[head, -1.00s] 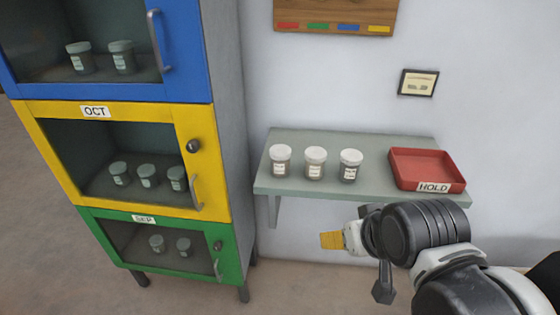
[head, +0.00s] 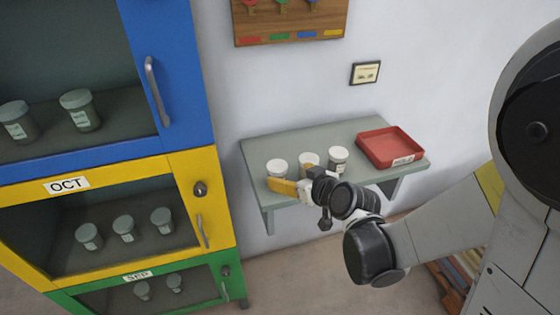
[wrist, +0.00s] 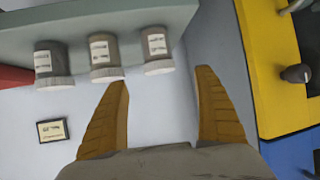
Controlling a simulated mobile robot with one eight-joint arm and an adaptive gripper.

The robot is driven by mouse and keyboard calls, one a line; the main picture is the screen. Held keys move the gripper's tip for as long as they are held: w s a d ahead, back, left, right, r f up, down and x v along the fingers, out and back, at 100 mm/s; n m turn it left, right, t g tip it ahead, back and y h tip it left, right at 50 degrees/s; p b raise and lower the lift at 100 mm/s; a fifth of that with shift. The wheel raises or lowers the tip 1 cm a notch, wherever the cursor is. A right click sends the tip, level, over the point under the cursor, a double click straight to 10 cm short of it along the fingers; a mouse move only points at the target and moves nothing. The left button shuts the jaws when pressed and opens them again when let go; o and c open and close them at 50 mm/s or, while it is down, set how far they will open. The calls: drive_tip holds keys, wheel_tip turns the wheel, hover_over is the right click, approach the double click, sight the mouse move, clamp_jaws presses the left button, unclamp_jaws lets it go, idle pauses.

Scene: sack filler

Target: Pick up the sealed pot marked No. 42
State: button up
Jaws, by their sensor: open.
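Three white-lidded pots stand in a row on the grey-green shelf (head: 270,150): a left pot (head: 277,166), a middle pot (head: 309,158) and a right pot (head: 338,160). They carry pale labels too small to read, so I cannot tell which is No. 42. The wrist view shows them upside down, with the left pot (wrist: 156,50) nearest the fingers' gap, then the middle pot (wrist: 105,58) and the right pot (wrist: 51,64). My gripper (wrist: 162,90) is open and empty. In the head view its yellow fingers (head: 291,182) partly cover the left and middle pots.
A red tray (head: 391,147) marked HOLD sits at the shelf's right end. The blue, yellow and green cabinet (head: 190,170), with more pots behind its doors, stands close on the left.

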sight(282, 172)
drive_tip(key=b+x, duration=0.1)
drive_tip(key=x, duration=0.3)
drive_tip(key=shift+w+f, duration=0.25)
drive_tip(key=b+x, duration=0.2)
drive_tip(key=x, duration=0.3)
drive_tip(key=shift+f, duration=0.25)
drive_tip(key=shift+s, duration=0.15)
drive_tip(key=c, duration=1.3)
